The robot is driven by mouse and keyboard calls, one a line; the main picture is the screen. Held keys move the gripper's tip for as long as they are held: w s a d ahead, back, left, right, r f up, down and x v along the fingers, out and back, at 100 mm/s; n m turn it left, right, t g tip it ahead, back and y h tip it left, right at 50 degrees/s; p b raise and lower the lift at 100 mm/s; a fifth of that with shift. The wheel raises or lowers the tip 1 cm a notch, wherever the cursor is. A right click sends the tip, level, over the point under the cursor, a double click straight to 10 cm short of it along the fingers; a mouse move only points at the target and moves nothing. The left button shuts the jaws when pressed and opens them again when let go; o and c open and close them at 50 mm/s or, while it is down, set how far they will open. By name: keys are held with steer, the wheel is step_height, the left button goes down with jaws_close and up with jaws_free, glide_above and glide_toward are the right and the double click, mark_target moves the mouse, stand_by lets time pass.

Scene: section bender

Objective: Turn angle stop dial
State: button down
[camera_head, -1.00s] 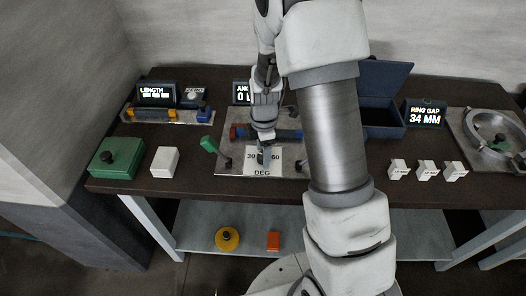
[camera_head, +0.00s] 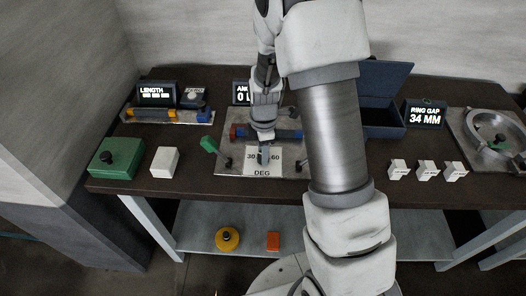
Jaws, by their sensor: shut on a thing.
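The angle stop dial (camera_head: 263,166) is on a white plate marked 30, 60 and DEG, at the front of the grey bender plate (camera_head: 228,166). My gripper (camera_head: 264,144) points down from above and is shut on the dial's dark knob. The knob and fingertips are small and partly hidden, so the dial's exact setting cannot be read. The angle display (camera_head: 241,93) behind shows part of its text, with a 0; my arm covers the rest. A green-handled lever (camera_head: 209,145) stands left of the dial, tilted.
A white block (camera_head: 164,162) and a green box (camera_head: 116,158) stand to the left. A blue open box (camera_head: 383,118) is behind my arm. Several white blocks (camera_head: 427,170) and a ring gap display (camera_head: 425,114) reading 34 MM are at the right. The table front is mostly clear.

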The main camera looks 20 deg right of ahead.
steer(key=m, duration=0.3)
steer(key=shift+b, duration=0.3)
steer(key=m, duration=0.4)
steer(key=shift+w, duration=0.1)
steer(key=m, duration=0.6)
steer(key=shift+h, duration=0.3)
steer(key=m, duration=0.4)
steer(key=shift+g, duration=0.3)
steer(key=m, duration=0.3)
steer(key=shift+w+m, duration=0.1)
steer(key=shift+m, duration=0.3)
steer(key=m+p, duration=0.1)
steer(key=m, duration=0.2)
steer(key=shift+r, duration=0.1)
steer(key=shift+m+p, duration=0.45)
steer(key=shift+m, duration=1.35)
